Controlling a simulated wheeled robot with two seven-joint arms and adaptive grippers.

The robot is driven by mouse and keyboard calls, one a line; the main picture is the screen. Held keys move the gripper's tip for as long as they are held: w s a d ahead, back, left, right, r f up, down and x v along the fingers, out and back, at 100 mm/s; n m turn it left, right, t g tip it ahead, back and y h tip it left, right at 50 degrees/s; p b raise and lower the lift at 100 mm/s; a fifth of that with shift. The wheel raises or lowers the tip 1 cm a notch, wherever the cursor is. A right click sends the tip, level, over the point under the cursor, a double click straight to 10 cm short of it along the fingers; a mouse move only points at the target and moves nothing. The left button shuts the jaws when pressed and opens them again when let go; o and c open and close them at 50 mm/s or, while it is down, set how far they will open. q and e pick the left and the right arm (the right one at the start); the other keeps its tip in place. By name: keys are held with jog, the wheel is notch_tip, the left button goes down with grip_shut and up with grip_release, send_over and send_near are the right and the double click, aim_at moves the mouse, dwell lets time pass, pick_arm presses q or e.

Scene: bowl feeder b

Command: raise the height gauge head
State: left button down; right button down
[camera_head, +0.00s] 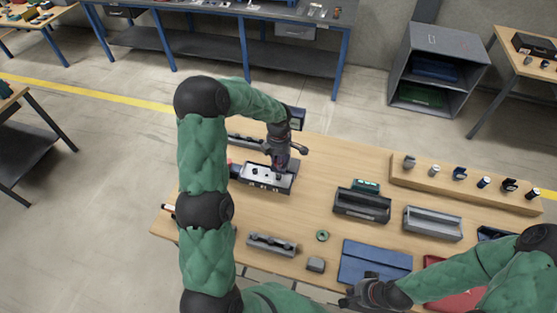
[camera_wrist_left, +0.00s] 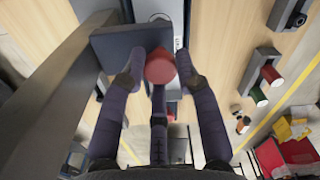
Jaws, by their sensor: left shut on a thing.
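In the left wrist view, a height gauge shows as a grey column (camera_wrist_left: 62,85) with a dark block-like head (camera_wrist_left: 130,45) beside it. A round red knob (camera_wrist_left: 160,68) is at the head. My left gripper (camera_wrist_left: 160,72) has one finger on each side of the knob and is shut on it. In the head view my left gripper (camera_head: 279,168) is above the far left of the table, and my arm and wrist hide much of the gauge. My right gripper (camera_head: 362,292) is at the table's near edge by a blue mat; its finger opening is unclear.
A white-topped tray (camera_head: 262,184) is beside my left gripper. Dark (camera_head: 361,207) and grey (camera_head: 433,224) bins stand to the right. A wooden rack (camera_head: 400,178) with several small parts is at the back right. A blue mat (camera_head: 370,265) lies in front.

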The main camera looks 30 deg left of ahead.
pick_arm(q)
notch_tip(320, 180, up, 4)
jog(key=shift+w+r, duration=0.1)
jog(key=shift+r, duration=0.1)
jog(key=shift+w+a, duration=0.1)
jog(key=c, duration=0.9)
grip_release()
jog(key=shift+s, duration=0.2)
jog(key=shift+w, duration=0.1)
jog(key=shift+r, duration=0.15)
notch_tip(320, 180, up, 12)
